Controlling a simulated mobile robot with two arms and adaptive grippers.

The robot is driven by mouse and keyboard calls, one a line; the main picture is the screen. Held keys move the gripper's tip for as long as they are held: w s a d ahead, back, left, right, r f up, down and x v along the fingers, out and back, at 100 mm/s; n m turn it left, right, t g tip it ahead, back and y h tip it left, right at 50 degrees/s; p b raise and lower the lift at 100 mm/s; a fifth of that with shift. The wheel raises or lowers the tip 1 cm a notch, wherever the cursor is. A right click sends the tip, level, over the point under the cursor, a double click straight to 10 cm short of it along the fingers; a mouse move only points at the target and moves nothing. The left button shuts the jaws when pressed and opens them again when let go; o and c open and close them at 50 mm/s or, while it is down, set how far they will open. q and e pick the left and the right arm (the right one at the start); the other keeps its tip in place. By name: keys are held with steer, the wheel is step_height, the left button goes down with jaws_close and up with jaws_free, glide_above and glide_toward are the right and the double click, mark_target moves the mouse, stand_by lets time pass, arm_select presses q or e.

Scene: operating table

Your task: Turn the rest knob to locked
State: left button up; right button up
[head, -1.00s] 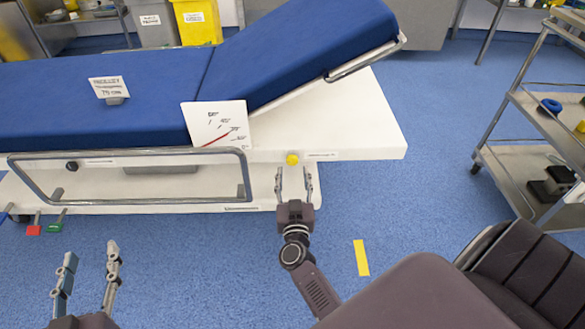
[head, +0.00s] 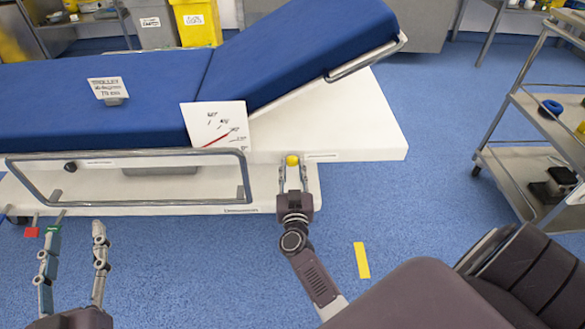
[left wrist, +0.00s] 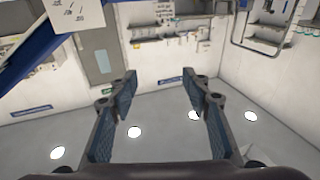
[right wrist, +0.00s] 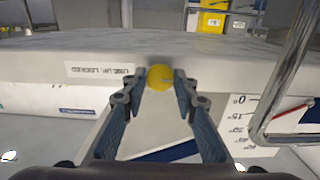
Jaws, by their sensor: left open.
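The rest knob (head: 292,160) is a small yellow knob on the white side edge of the trolley, below the raised blue backrest (head: 305,40). It also shows in the right wrist view (right wrist: 160,79), beside a printed label (right wrist: 100,69). My right gripper (head: 293,172) is at the knob, with one fingertip on each side of it. In the right wrist view its fingers (right wrist: 160,88) are apart around the knob; I cannot tell whether they touch it. My left gripper (head: 72,238) is open and empty, low at the left, away from the knob.
An angle card (head: 216,124) with a red pointer stands left of the knob. A metal side rail (head: 130,203) runs along the trolley's left part. Red (head: 32,232) and green pedals stick out low at the left. A metal cart (head: 520,150) stands at right.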

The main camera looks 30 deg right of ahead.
steer(key=c, duration=0.3)
